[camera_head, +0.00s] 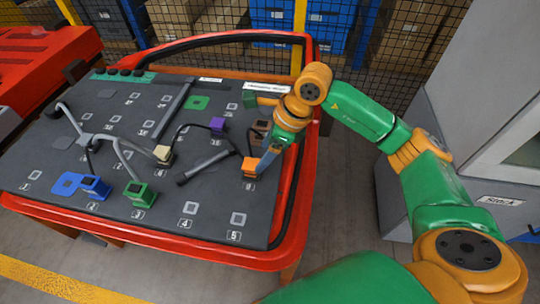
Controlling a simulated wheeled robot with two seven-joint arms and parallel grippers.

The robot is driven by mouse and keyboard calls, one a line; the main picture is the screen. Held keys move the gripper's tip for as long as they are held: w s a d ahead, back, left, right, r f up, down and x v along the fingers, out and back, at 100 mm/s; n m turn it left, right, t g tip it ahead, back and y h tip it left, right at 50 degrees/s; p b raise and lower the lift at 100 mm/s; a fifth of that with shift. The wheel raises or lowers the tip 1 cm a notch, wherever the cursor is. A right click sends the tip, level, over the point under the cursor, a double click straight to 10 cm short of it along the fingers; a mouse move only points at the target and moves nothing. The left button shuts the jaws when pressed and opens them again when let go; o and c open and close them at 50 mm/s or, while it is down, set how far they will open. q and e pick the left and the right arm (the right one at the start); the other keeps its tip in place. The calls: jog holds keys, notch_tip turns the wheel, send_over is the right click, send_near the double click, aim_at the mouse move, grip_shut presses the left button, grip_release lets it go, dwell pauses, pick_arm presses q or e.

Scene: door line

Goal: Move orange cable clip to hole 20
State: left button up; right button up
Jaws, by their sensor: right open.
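The orange cable clip (249,168) sits on the dark board (215,190) near its right edge, above the label 9. A black cable runs to it from the left. My right gripper (264,160) is open and reaches down at the clip; a grey-blue finger is right beside it. I cannot tell whether the clip is between the fingers. The label of hole 20 is too small to make out, and my right gripper and wrist hide part of the board's right side. My left gripper is not in view.
The board lies in a red door frame (292,190). Blue (94,187), green (138,193), cream (163,154), purple (217,125) and brown (261,126) clips stand on it, with cables and grey bars between. Numbered squares at front centre are free. A grey cabinet (450,130) stands right.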

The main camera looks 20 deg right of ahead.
aim_at(252, 163)
jog(key=x, duration=0.5)
jog(key=w+p+x, duration=0.1)
jog(key=x, duration=0.1)
jog(key=shift+a, duration=0.25)
jog(key=shift+s+f, duration=0.1)
jog(key=shift+f, duration=0.1)
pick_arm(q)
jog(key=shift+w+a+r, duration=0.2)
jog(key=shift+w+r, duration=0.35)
pick_arm(e)
jog(key=shift+s, duration=0.1)
grip_shut()
jog(key=c, duration=0.7)
grip_release()
grip_shut()
pick_arm(q)
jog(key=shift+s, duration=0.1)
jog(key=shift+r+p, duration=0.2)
jog(key=shift+p, duration=0.1)
pick_arm(e)
jog(key=shift+r, duration=0.35)
